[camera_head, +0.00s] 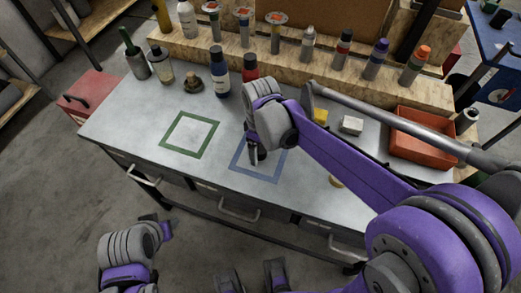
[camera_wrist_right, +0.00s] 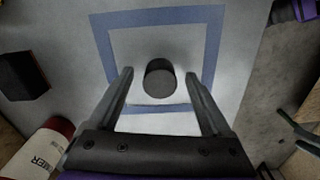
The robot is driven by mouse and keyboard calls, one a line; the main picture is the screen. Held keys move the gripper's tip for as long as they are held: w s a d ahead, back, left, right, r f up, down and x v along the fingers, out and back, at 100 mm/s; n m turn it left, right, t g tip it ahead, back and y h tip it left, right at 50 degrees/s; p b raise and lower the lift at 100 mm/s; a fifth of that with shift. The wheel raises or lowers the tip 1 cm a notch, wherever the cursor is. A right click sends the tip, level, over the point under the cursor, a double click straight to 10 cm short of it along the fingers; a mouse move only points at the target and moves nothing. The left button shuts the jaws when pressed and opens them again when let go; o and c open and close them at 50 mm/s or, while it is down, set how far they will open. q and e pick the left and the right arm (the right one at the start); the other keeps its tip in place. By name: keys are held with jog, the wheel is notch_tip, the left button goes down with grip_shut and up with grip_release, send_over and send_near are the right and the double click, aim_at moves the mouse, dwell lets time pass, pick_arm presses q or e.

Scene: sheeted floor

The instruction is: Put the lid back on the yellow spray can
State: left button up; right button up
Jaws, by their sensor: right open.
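A dark cylindrical cap (camera_wrist_right: 159,80), which looks like the lid, stands inside the blue square outline in the right wrist view. My right gripper (camera_wrist_right: 158,96) is open, with one finger on each side of the cap and gaps between. In the head view, my right gripper (camera_head: 258,155) is low over the blue square, and its wrist hides much of that spot. A yellow can-like object (camera_head: 162,15) stands at the back left, its top cut off by the frame. My left arm's end (camera_head: 155,228) shows at the lower left, off the table; its finger opening is unclear.
The grey table (camera_head: 130,115) has an empty green square (camera_head: 190,134). A red bin (camera_head: 422,140) and a white block (camera_head: 351,125) are at the right.

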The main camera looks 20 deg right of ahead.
aim_at(260, 149)
grip_shut()
dwell(0.3)
notch_tip(260, 149, up, 10)
jog(key=shift+r+p, duration=0.1)
jog(key=shift+p, duration=0.3)
